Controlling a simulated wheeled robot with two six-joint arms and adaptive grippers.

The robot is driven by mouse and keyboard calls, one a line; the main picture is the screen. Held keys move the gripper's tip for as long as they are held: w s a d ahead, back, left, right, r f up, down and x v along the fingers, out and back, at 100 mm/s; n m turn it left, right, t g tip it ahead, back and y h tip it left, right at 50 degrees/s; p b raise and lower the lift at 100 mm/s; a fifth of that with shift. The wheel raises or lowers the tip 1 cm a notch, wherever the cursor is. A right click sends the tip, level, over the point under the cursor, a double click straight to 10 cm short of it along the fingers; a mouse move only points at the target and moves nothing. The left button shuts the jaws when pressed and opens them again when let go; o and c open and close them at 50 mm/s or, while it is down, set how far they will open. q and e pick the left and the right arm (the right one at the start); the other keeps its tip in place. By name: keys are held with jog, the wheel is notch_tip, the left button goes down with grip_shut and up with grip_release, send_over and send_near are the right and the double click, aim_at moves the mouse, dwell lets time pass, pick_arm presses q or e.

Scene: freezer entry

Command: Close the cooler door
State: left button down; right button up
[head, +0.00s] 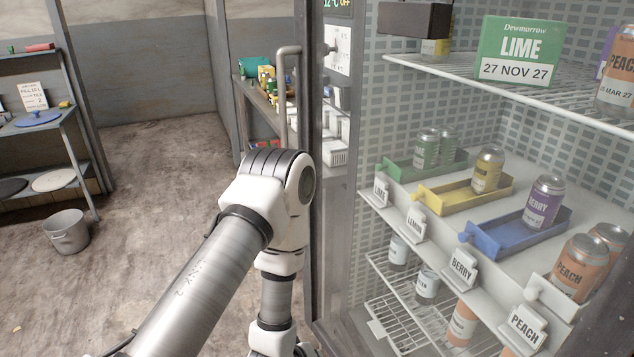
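The cooler door (312,120) appears swung open and is seen at a steep angle, with a dark frame and a grey vertical bar handle (284,100) on its left side. The cooler's shelves (400,183) show to the right. My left arm comes in from the bottom left, bends in front of the lower part of the door, and runs down past the bottom edge. It hides the handle's lower end. Neither of my grippers is in view. I cannot tell whether the arm touches the door.
Cans stand in coloured trays, among them a blue tray (490,240), and a lime box (520,50) is on the upper shelf. A metal bucket (66,231) and a rack (68,120) are at left. The floor (150,170) between is clear.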

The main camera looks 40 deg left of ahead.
pick_arm(q)
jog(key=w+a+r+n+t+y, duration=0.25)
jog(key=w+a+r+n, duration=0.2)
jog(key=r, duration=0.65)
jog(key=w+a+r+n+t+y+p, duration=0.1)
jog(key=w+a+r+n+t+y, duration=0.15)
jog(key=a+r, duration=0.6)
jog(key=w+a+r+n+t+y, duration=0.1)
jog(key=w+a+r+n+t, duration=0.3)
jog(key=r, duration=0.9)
jog(key=p, duration=0.3)
send_near(318, 155)
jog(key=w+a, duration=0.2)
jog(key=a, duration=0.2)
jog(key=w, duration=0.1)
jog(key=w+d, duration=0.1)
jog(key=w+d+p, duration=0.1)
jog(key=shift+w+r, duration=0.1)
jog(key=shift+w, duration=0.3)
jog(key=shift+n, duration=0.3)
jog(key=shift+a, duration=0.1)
